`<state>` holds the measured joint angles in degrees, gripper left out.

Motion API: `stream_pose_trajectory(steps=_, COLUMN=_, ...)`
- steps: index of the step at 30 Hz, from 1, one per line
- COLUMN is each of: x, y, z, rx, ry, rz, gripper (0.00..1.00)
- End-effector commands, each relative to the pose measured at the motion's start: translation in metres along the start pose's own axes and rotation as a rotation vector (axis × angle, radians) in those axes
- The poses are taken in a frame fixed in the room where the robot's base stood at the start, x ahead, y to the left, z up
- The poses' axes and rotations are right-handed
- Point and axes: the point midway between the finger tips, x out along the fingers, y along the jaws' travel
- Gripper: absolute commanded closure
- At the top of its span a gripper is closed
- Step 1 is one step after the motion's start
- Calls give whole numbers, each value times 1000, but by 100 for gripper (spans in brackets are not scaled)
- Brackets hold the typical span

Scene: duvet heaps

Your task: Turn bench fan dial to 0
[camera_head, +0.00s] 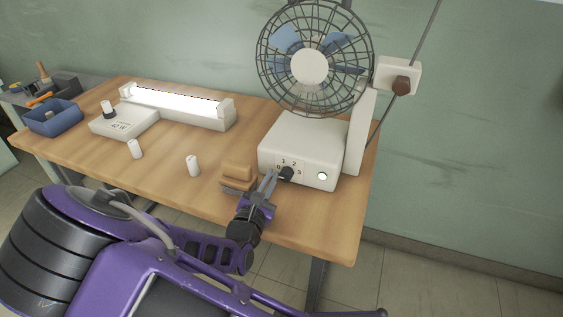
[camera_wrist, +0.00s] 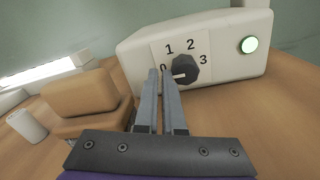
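The bench fan (camera_head: 309,66) stands on a white base (camera_head: 305,140) at the table's right end. Its black dial (camera_head: 287,174) is on the base's front, ringed by 0, 1, 2 and 3. In the wrist view the dial (camera_wrist: 185,70) shows a pale mark on its left side, toward the 0; the exact setting is hard to read. My gripper (camera_head: 270,178) is at the dial's left. In the wrist view my gripper (camera_wrist: 160,73) has a narrow empty gap between its fingers. The right fingertip is close beside the dial; contact is unclear. The fingers partly cover the 0.
A round green-white light (camera_head: 322,176) glows right of the dial. A tan block (camera_head: 237,174) sits just left of my gripper. White cylinders (camera_head: 193,165) (camera_head: 135,149), a lit lamp (camera_head: 178,103) and a blue bin (camera_head: 53,118) lie farther left on the wooden table (camera_head: 220,220).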

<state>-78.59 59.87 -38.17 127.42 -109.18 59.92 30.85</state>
Motion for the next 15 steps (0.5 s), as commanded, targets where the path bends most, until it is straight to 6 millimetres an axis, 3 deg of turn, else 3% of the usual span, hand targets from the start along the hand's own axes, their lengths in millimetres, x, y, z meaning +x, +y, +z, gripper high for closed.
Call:
stream_pose_trajectory(steps=1, x=-1, y=-12, z=0, rx=-8, ry=1, rz=-27, gripper=50)
stream_pose_trajectory(steps=8, x=-18, y=-10, z=-1, rx=-10, ry=6, rz=-23, gripper=50)
stream_pose_trajectory(steps=10, x=-23, y=-9, z=-1, rx=-11, ry=5, rz=-22, gripper=28)
stream_pose_trajectory(steps=15, x=-35, y=-6, z=0, rx=-9, ry=3, rz=-16, gripper=28)
